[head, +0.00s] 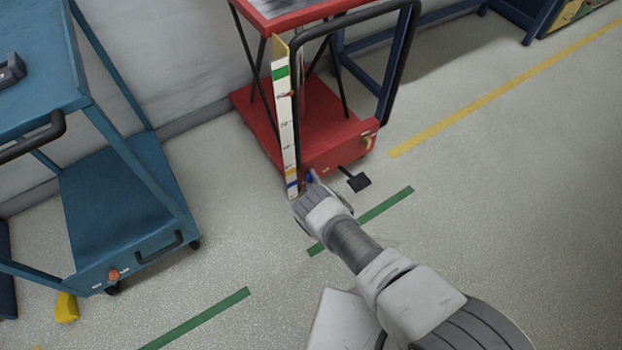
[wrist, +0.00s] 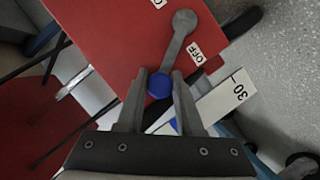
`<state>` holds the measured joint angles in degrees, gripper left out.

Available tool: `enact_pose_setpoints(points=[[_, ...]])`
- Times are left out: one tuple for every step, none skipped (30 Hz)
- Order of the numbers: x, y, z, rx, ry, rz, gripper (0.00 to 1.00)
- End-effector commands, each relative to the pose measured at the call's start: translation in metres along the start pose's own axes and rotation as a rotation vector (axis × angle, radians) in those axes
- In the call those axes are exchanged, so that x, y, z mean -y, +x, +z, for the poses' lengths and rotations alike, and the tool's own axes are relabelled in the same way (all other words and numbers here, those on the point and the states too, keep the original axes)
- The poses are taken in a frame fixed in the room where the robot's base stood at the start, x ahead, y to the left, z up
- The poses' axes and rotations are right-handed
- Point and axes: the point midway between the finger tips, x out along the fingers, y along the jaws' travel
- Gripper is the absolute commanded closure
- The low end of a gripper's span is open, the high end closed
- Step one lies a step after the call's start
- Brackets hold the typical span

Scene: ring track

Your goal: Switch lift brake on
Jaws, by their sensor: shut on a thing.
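The red lift (head: 318,140) stands against the wall in the head view, with a black push handle. In the wrist view its red panel (wrist: 115,40) carries a grey brake lever (wrist: 178,45) ending in a blue knob (wrist: 159,86). The lever runs from its round pivot down toward my gripper. An OFF label (wrist: 197,53) lies just right of the lever; another label at the top edge is cut off. My gripper (wrist: 160,80) is shut on the blue knob, one finger on each side. In the head view my gripper (head: 316,186) is at the lift's lower front.
A white height scale (head: 285,120) stands upright close left of my gripper. A black pedal (head: 358,182) sticks out to its right. A blue cart (head: 120,200) stands left, with a yellow wedge (head: 66,308) at its foot. Floor to the right is clear.

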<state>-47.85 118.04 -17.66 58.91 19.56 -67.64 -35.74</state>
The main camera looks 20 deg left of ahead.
Motion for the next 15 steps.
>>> enact_pose_setpoints(points=[[0.0, 0.0, 0.0, 0.0, 0.0, 0.0, 0.79], [0.0, 0.0, 0.0, 0.0, 0.0, 0.0, 0.85], [0.0, 0.0, 0.0, 0.0, 0.0, 0.0, 0.92], [0.0, 0.0001, 0.0, 0.0, 0.0, 0.0, 0.97], [0.0, 0.0001, 0.0, 0.0, 0.0, 0.0, 1.0], [0.0, 0.0001, 0.0, 0.0, 0.0, 0.0, 1.0], [0.0, 0.0001, 0.0, 0.0, 0.0, 0.0, 1.0], [-0.0001, 0.0001, 0.0, 0.0, 0.0, 0.0, 1.0], [-0.0001, 0.0001, 0.0, 0.0, 0.0, 0.0, 1.0], [-0.0001, 0.0001, 0.0, 0.0, 0.0, 0.0, 1.0], [-0.0001, 0.0001, 0.0, 0.0, 0.0, 0.0, 1.0], [-0.0001, 0.0001, 0.0, 0.0, 0.0, 0.0, 1.0], [-0.0001, 0.0001, 0.0, 0.0, 0.0, 0.0, 1.0], [-0.0001, 0.0002, 0.0, 0.0, 0.0, 0.0, 1.0], [-0.0001, 0.0002, 0.0, 0.0, 0.0, 0.0, 1.0]])
